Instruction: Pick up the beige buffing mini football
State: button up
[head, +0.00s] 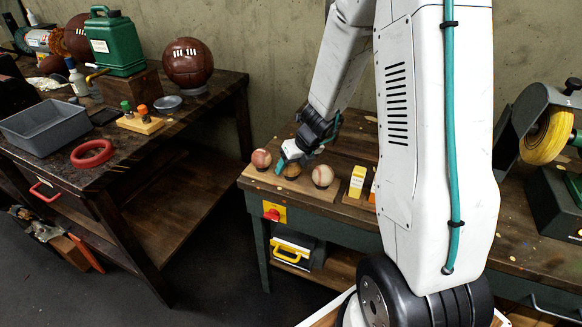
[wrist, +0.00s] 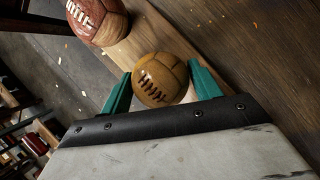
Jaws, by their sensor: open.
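A tan-brown mini football (wrist: 160,79) with dark laces sits between the two teal fingers of my gripper (wrist: 163,90) in the wrist view. The fingers are apart, one on each side of it; I cannot tell if either touches. In the head view this ball (head: 292,171) is the middle of three on a wooden board, partly hidden by my gripper (head: 283,161). A red and cream ball (head: 261,159) is at its left, also in the wrist view (wrist: 97,20). A cream and reddish ball (head: 323,176) is at its right.
The board (head: 270,182) lies at the front edge of a workbench. A yellow and white box (head: 357,181) stands right of the balls. A grinder with a yellow wheel (head: 548,135) is at far right. Another table (head: 130,150) at left holds a grey tray (head: 44,126).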

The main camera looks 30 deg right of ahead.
jog(key=shift+w+f, duration=0.1)
jog(key=shift+f, duration=0.2)
jog(key=c, duration=0.4)
jog(key=shift+c, duration=0.2)
